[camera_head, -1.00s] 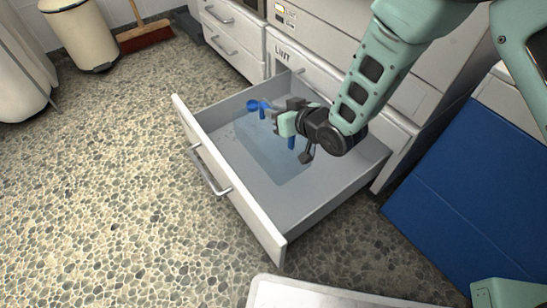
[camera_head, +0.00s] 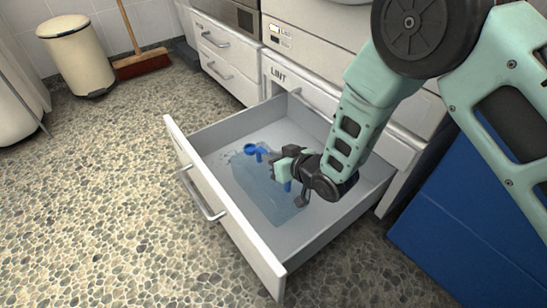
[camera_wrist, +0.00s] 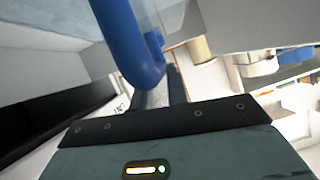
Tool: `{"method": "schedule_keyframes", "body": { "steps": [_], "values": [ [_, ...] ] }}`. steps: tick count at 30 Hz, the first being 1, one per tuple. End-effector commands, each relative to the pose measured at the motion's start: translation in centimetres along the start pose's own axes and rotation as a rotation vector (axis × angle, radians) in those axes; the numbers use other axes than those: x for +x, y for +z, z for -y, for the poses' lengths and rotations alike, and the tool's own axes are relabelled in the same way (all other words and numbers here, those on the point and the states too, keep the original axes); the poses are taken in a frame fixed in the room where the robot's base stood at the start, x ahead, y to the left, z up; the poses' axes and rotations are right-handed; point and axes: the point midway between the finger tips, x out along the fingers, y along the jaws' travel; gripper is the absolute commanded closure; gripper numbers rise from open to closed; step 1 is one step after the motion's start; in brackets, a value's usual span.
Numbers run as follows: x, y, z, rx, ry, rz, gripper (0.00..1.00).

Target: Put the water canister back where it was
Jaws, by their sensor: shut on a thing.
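The water canister (camera_head: 258,192) is a see-through pale blue body with a blue cap or spout (camera_head: 256,151) and a blue handle (camera_head: 287,186). It is inside the open white drawer (camera_head: 232,226), below the LINT label. Whether its base touches the drawer floor I cannot tell. My gripper (camera_head: 281,168) is shut on the canister's handle, inside the drawer. In the wrist view the thick blue handle (camera_wrist: 128,42) runs down to the fingers (camera_wrist: 160,92), with the clear body behind it. The fingertips are partly hidden by the handle.
A blue panel (camera_head: 470,215) stands right of the drawer. White cabinets with closed drawers (camera_head: 222,60) line the back. A cream pedal bin (camera_head: 75,55) and a red-brown broom (camera_head: 140,63) stand at the far left. The pebbled floor (camera_head: 90,200) left of the drawer is clear.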

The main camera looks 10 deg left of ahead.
Motion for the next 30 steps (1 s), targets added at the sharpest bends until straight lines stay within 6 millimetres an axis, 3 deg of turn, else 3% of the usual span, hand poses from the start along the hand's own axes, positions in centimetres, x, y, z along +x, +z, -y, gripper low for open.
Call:
{"method": "schedule_keyframes", "body": {
  "steps": [1,2,4,14,17,30],
  "values": [
    [0.1,0.1,-0.1,0.001,0.0,-0.002,1.0],
    [0.1,0.3,-0.1,0.001,0.0,0.001,0.82],
    [0.1,0.2,0.0,0.001,0.0,0.0,0.63],
    [0.0,-0.1,0.0,0.0,0.0,0.0,0.63],
    [-0.9,-0.3,0.0,0.001,0.001,0.001,0.63],
    [-9.5,-0.5,0.1,0.002,0.001,0.004,0.63]
  ]
}}
